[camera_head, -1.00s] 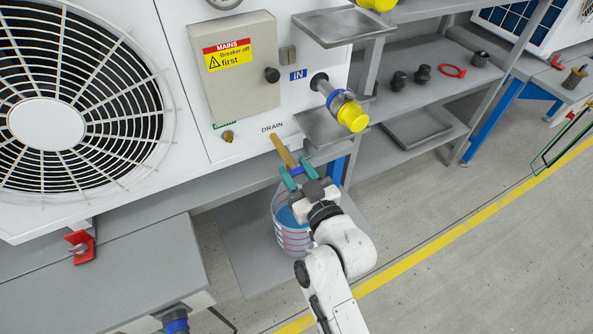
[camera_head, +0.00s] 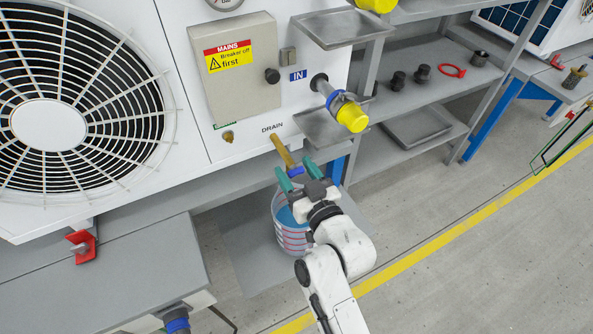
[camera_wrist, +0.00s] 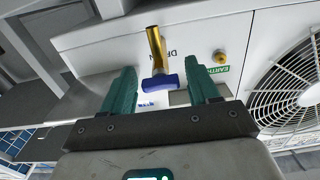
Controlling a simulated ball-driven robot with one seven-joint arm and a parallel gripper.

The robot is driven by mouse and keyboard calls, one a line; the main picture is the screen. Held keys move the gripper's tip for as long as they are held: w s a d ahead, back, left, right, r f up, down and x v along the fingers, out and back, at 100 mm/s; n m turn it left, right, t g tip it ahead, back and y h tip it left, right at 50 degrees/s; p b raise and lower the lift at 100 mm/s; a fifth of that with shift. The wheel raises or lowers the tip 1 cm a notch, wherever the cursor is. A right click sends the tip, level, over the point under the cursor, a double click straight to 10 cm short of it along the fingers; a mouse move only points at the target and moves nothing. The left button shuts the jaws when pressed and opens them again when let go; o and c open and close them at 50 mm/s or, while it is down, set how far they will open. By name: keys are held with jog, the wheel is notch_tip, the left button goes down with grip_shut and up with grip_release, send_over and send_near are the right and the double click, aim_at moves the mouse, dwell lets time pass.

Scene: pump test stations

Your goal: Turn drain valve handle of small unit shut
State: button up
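The drain valve is a brass pipe (camera_head: 283,151) sticking out of the white unit (camera_head: 240,150) below the word DRAIN. Its blue handle (camera_head: 295,171) shows at the pipe's outer end, and in the wrist view the handle (camera_wrist: 160,82) lies crosswise to the pipe (camera_wrist: 156,45). In the wrist view my gripper (camera_wrist: 163,88) has one finger on each side of the handle, with gaps; the handle seems to lie beyond the tips.
A clear bucket with blue liquid (camera_head: 287,222) stands below the drain. A grey tray (camera_head: 325,128) and a yellow-capped inlet pipe (camera_head: 352,116) are close above right. A grey bench (camera_head: 110,275) is at lower left. Open floor lies at right.

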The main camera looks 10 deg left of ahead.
jog(key=shift+o, duration=0.4)
jog(key=shift+s+d, duration=0.1)
jog(key=b+v, duration=0.1)
jog(key=v, duration=0.9)
jog(key=shift+s+d, duration=0.2)
jog(key=shift+s, duration=0.05)
